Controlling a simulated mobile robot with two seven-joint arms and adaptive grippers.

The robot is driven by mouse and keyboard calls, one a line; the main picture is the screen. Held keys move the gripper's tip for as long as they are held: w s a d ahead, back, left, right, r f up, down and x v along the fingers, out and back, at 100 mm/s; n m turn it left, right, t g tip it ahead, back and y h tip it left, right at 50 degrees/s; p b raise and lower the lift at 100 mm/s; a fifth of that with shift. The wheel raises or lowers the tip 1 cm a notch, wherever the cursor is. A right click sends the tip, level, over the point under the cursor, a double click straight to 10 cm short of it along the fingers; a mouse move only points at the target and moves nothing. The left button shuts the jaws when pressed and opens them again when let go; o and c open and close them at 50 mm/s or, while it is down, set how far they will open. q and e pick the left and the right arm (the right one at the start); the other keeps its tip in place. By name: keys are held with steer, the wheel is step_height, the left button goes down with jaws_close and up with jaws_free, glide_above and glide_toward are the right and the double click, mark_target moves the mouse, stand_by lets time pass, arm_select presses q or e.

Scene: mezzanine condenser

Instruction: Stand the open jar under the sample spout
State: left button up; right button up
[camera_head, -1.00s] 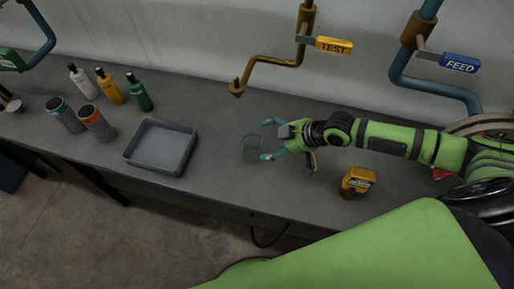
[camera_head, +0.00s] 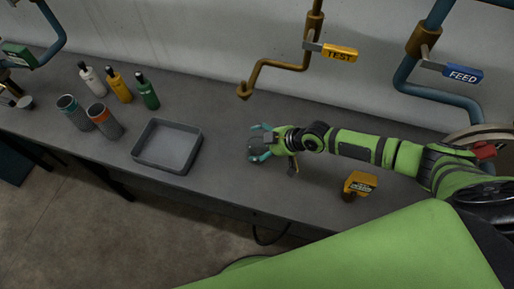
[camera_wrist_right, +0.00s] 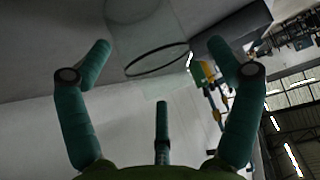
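The clear glass jar (camera_wrist_right: 155,45) shows in the right wrist view as a see-through body with a dark thin rim. It lies between the spread fingers of my right gripper (camera_wrist_right: 158,62), with gaps visible at the sides. In the head view, my right gripper (camera_head: 257,143) is low over the bench, its fingers apart, and it mostly hides the jar. The brown pipe with the yellow TEST handle (camera_head: 340,51) ends in a downward spout (camera_head: 243,93), behind and slightly left of this gripper. My left gripper is out of view.
A grey tray (camera_head: 140,160) sits left of the gripper on the bench (camera_head: 215,185). Several bottles and two grey cylinders (camera_head: 105,121) stand farther left. A yellow block-shaped device (camera_head: 359,183) is at right. A blue FEED handle (camera_head: 461,74) hangs above. Bench under the spout looks clear.

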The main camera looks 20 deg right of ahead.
steer(key=c, duration=1)
steer(key=shift+c, duration=0.2)
